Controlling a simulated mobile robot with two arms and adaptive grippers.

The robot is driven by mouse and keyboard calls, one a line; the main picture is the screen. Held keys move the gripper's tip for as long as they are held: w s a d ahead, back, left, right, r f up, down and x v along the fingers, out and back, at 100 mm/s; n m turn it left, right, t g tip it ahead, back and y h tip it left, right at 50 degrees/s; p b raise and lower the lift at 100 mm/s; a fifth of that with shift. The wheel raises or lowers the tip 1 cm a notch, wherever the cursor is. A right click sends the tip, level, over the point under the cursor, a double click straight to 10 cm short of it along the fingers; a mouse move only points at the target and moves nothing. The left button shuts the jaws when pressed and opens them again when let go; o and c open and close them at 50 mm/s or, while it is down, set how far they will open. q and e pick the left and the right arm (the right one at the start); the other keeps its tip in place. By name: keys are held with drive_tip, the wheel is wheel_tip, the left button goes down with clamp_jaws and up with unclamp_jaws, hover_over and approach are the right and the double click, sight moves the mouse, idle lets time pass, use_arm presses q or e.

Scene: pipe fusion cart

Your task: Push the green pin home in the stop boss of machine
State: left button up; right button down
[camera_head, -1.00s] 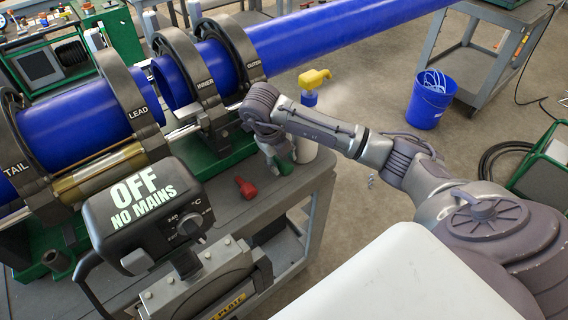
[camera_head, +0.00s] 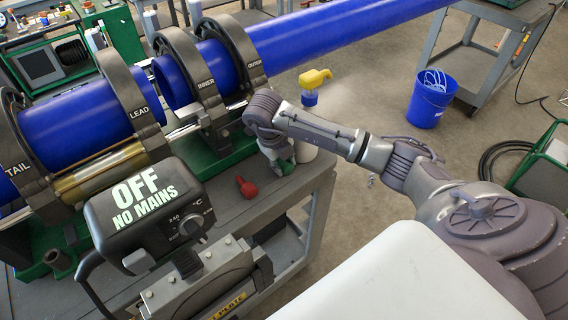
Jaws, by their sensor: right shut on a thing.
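The machine's dark clamp rings, marked TAIL, LEAD, INNER (camera_head: 197,85) and OUTER, hold blue pipe (camera_head: 75,125) on a green bed (camera_head: 205,160) on the cart. My right gripper (camera_head: 281,163) points down at the cart's right end, beside the bed. My left gripper is not in view.
A red-handled pin (camera_head: 246,188) lies on the grey cart top (camera_head: 225,205) left of my gripper. A black heater box marked OFF NO MAINS (camera_head: 145,205) stands in front. A blue bucket (camera_head: 431,100) stands on the floor.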

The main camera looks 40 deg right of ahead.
sight(287, 161)
drive_tip(key=v, duration=0.2)
drive_tip(key=d+b+v, duration=0.1)
drive_tip(key=v, duration=0.1)
drive_tip(key=shift+a+r, duration=0.1)
drive_tip(key=shift+r, duration=0.05)
drive_tip(key=s+a+r+p, duration=0.1)
drive_tip(key=s+a+r, duration=0.1)
drive_tip(key=s, duration=0.3)
drive_tip(key=s+a+r, duration=0.3)
drive_tip(key=s+r, duration=0.1)
drive_tip(key=s, duration=0.1)
drive_tip(key=shift+s+r+p, duration=0.2)
drive_tip(key=shift+r+p, duration=0.1)
drive_tip(key=shift+p, duration=0.1)
drive_tip(key=c, duration=1.3)
unclamp_jaws()
drive_tip(key=shift+c, duration=0.2)
clamp_jaws()
